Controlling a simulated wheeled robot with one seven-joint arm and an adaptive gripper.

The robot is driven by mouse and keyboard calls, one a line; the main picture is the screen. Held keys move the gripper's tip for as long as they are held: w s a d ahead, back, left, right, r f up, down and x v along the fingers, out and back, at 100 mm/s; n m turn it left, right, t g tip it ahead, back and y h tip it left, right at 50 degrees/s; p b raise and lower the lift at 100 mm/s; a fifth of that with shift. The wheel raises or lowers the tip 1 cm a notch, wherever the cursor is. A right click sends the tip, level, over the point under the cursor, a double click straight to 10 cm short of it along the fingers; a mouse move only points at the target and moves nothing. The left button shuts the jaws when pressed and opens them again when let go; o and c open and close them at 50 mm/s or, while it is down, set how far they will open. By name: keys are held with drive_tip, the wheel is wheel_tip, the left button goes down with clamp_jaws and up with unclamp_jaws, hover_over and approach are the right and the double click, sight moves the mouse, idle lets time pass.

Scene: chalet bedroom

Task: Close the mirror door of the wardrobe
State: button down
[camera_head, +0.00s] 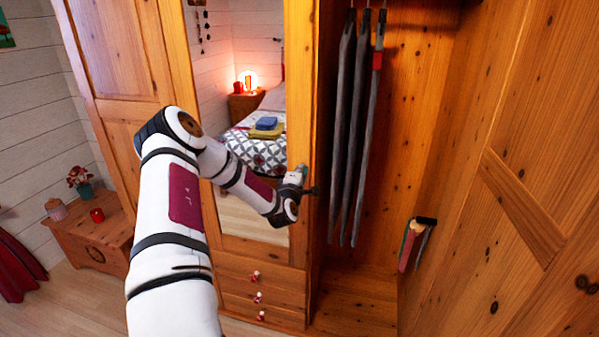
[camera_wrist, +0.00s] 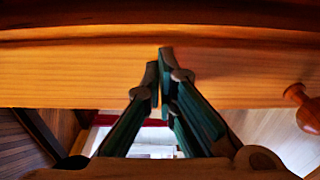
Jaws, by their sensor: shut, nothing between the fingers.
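The mirror door (camera_head: 296,90) of the wardrobe is in the middle of the head view. It is a tall mirror in a pine frame above small drawers, and its mirror reflects a bed and a lit lamp. I cannot tell whether it is ajar or flush. My gripper (camera_head: 312,190) is at the right edge of its frame, partly hidden by my wrist. In the wrist view my gripper (camera_wrist: 160,65) is shut and empty, its tips over a wooden bar (camera_wrist: 80,70) that runs across. Contact cannot be told. A round wooden knob (camera_wrist: 298,95) is at the right.
The right compartment is open, with dark clothes (camera_head: 345,130) hanging close to my gripper. A braced wooden panel (camera_head: 500,200) fills the right side. Drawers with knobs (camera_head: 258,297) are below the mirror. A wooden chest (camera_head: 85,240) stands at the left.

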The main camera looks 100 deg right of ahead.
drive_tip(key=shift+s+d+r, duration=0.1)
drive_tip(key=shift+s+r, duration=0.05)
drive_tip(key=shift+r, duration=0.25)
drive_tip(key=v, duration=1.2)
drive_tip(key=shift+w+f, duration=0.2)
drive_tip(key=shift+f, duration=0.15)
